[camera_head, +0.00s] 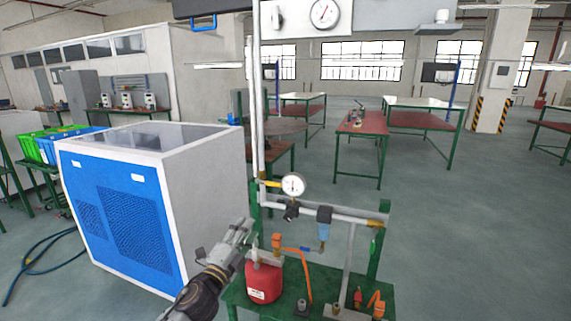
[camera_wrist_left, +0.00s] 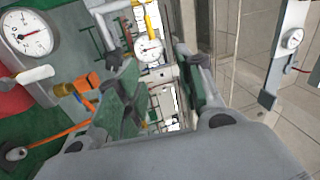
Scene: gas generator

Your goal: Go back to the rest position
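My left gripper (camera_head: 241,234) reaches in from the bottom left, just left of the pipe stand and up and left of a red canister (camera_head: 264,279). In the left wrist view my left gripper (camera_wrist_left: 156,62) has its two fingers apart, with only background between them. It holds nothing that I can see. My right gripper is in neither view.
A green bench (camera_head: 240,296) carries the canister, pipes, a round gauge (camera_head: 293,185) and orange-handled valves (camera_head: 376,302). A tall post rises to an overhead panel with a larger gauge (camera_head: 324,12). A blue-and-white cabinet (camera_head: 125,215) stands close left.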

